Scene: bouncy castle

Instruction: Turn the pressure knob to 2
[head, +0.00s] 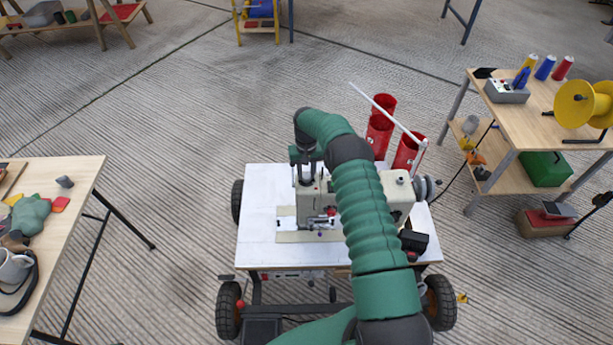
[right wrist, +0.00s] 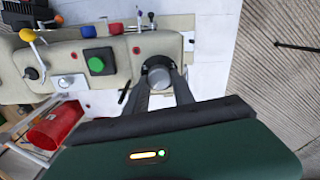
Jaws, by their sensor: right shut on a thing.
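The cream sewing machine (head: 395,190) stands on a white-topped wheeled table (head: 262,215). In the right wrist view its body (right wrist: 120,55) carries a round grey knob (right wrist: 158,69) near the end of the arm. My right gripper (right wrist: 159,78) is shut on this knob, one finger on each side. In the head view my right gripper (head: 308,172) points down at the left end of the machine, and the knob is hidden there. No scale number or pointer can be read on the knob. My left gripper is not in view.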

